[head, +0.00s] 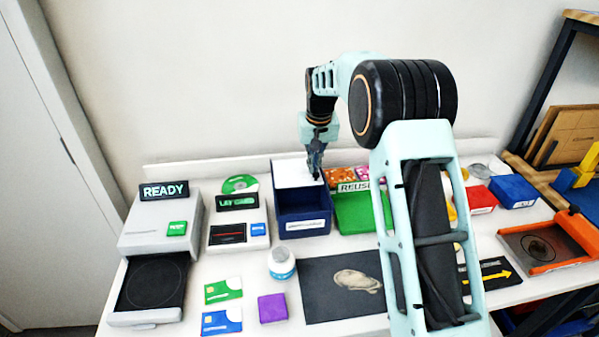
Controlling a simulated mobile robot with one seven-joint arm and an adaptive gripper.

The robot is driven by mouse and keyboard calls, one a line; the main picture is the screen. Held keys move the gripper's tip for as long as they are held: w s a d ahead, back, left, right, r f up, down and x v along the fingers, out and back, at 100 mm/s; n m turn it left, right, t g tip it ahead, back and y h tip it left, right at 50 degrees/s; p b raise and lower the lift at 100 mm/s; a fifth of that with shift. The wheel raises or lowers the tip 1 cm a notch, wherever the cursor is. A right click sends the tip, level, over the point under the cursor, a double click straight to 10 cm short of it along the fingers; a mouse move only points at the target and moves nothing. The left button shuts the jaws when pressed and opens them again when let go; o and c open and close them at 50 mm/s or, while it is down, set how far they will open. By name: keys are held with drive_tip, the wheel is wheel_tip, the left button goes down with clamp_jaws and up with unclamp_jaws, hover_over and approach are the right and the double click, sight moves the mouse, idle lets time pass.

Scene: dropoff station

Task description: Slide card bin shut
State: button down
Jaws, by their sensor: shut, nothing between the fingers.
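A dark blue bin (303,227) with a white label on its front stands at the back middle of the table; I take it to be the card bin, though its label is too small to read. Its top is open at the front, and a white panel (292,173) lies at its back end. My gripper (316,176) points down with its fingers shut and empty, over the right part of the white panel. I cannot tell whether the fingertips touch the panel.
A green REUSE bin (352,212) stands close on the right. The card reader (238,235) and READY machine (160,222) are on the left. A white jar (281,263), green card (223,291), blue card (221,321) and dark mat (325,300) lie in front.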

drive_tip(key=shift+s+d+f, duration=0.1)
drive_tip(key=shift+s+f, duration=0.2)
drive_tip(key=shift+f, duration=0.25)
drive_tip(key=shift+s+d+f+b, duration=0.1)
drive_tip(key=shift+s+d+b, duration=0.05)
drive_tip(key=shift+s+b, duration=0.6)
drive_tip(key=shift+s+d+b, duration=0.85)
drive_tip(key=shift+s+b, duration=1.25)
drive_tip(key=shift+s, duration=1.9)
wheel_tip(320, 180, up, 8)
drive_tip(key=w+p, duration=0.1)
drive_tip(key=p, duration=0.5)
drive_tip(key=shift+w+a+f, duration=0.2)
drive_tip(key=shift+w, duration=0.15)
drive_tip(key=c, duration=2.7)
unclamp_jaws()
